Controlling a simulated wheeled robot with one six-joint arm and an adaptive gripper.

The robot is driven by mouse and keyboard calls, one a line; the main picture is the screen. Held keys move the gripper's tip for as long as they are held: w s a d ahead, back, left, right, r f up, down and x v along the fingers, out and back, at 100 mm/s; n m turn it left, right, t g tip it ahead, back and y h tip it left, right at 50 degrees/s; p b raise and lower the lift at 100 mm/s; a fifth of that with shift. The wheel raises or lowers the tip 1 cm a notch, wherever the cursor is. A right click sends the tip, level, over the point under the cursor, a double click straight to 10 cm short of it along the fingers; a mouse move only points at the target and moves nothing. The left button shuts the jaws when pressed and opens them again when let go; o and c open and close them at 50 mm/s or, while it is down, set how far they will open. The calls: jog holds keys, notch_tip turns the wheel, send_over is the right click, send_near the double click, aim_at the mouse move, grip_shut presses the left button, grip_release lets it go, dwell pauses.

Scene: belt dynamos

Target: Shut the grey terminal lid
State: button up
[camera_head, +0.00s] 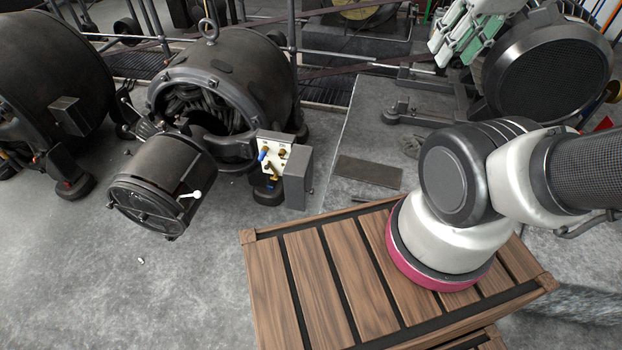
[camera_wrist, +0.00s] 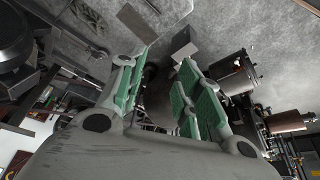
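The grey terminal lid (camera_head: 298,178) stands open at the right side of a cream terminal panel (camera_head: 268,148) on the front of the middle dynamo (camera_head: 235,65). The panel's brass posts and a blue-capped post are uncovered. My gripper (camera_head: 465,32), with green pads, is at the top right of the head view, well apart from the lid. In the wrist view my gripper (camera_wrist: 165,60) has its two fingers spread, with nothing held between them. A grey block just beyond the fingertips looks like the lid (camera_wrist: 173,43), but I cannot be sure.
A dark cylindrical end piece with a white-knobbed lever (camera_head: 160,180) juts out left of the panel. A slatted wooden platform (camera_head: 340,270) lies in front. Another dynamo (camera_head: 50,85) stands at left.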

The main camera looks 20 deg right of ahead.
jog(key=f+g, duration=0.1)
jog(key=d+f+g, duration=0.1)
jog(key=f, duration=0.1)
jog(key=w+d+f+m+g, duration=0.1)
jog(key=f, duration=0.1)
jog(key=shift+f, duration=0.15)
grip_shut()
jog(key=m+t+y, duration=0.3)
jog(key=m+y, duration=0.5)
jog(key=m, duration=1.4)
send_near(305, 181)
jog(key=shift+x, duration=2.4)
